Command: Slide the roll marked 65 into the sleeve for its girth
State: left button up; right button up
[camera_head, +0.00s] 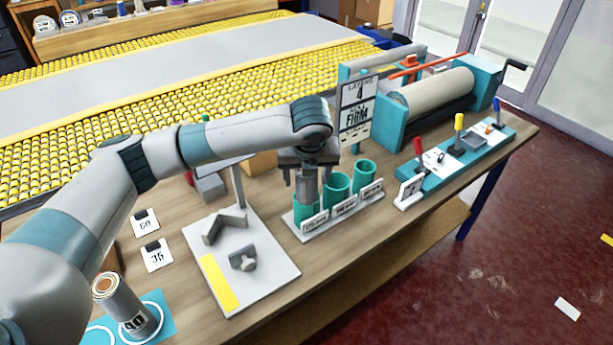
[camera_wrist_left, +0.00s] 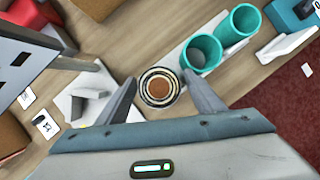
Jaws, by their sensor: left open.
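A grey roll (camera_head: 307,188) stands upright in the leftmost teal sleeve (camera_head: 303,215), its upper part showing above the rim. Its number is not visible. My left gripper (camera_head: 306,174) is over it and open, pointing down. In the left wrist view, the roll's round end with a brown core (camera_wrist_left: 159,87) sits between the spread fingers (camera_wrist_left: 158,82), with gaps on both sides. The middle sleeve (camera_head: 337,185) and right sleeve (camera_head: 364,173) look empty; their labels are too small to read. A roll marked 90 (camera_head: 126,306) stands at the lower left. My right gripper is out of view.
A white board (camera_head: 262,282) with a grey V-shaped block and a yellow strip lies left of the sleeves. Cards marked 60 (camera_head: 145,223) and 35 (camera_head: 155,255) lie further left.

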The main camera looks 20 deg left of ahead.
pick_arm(q)
jog(key=shift+r, duration=0.1)
jog(key=b+v, duration=0.1)
jog(key=v, duration=1.1)
jog(key=shift+b, duration=0.4)
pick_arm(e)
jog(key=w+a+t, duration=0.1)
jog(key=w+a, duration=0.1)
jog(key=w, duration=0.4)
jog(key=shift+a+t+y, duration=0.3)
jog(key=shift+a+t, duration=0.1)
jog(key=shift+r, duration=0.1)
